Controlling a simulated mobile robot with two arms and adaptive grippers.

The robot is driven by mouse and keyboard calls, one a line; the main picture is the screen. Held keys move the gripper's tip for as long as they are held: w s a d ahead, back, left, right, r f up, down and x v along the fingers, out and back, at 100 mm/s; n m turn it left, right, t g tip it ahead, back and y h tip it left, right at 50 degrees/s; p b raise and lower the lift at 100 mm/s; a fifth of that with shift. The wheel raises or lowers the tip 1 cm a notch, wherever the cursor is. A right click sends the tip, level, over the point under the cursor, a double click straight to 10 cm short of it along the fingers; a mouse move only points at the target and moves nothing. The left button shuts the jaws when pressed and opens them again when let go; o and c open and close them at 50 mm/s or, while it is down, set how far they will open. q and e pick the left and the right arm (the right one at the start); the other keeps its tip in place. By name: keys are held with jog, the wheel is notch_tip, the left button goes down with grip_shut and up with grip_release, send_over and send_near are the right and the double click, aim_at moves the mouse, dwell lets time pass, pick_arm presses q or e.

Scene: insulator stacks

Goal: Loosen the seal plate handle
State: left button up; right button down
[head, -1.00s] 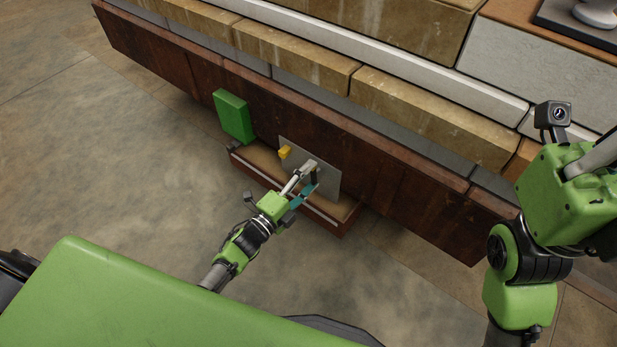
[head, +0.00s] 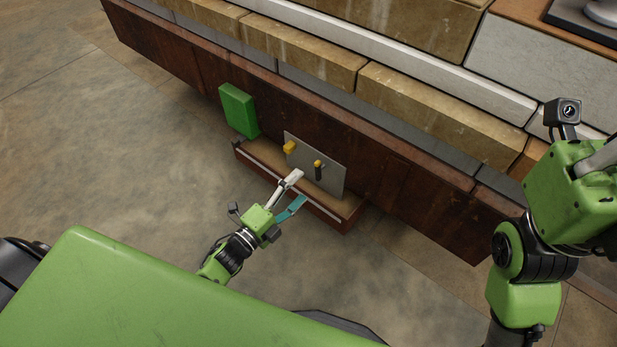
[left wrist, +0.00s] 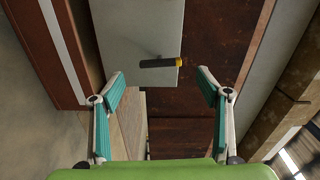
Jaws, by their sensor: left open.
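The grey seal plate (head: 330,178) stands against the dark red-brown side of the stack, above a low ledge. Its black handle (head: 318,171) with a yellow end sticks out from the plate. In the left wrist view the handle (left wrist: 160,63) lies across the picture on the plate (left wrist: 120,35), beyond and between the fingertips. A yellow knob (head: 289,147) is at the plate's upper left. My left gripper (head: 296,190) is open, empty and apart from the handle; both fingers (left wrist: 160,76) show in the wrist view. My right gripper's fingers cannot be made out at the right edge.
A green box (head: 239,111) is on the side wall left of the plate. The brown ledge (head: 262,152) juts out below the plate. Stone blocks (head: 430,112) are stacked above. The floor (head: 130,150) to the left is clear.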

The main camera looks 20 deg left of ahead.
pick_arm(q)
jog(key=v, duration=0.5)
dwell(0.5)
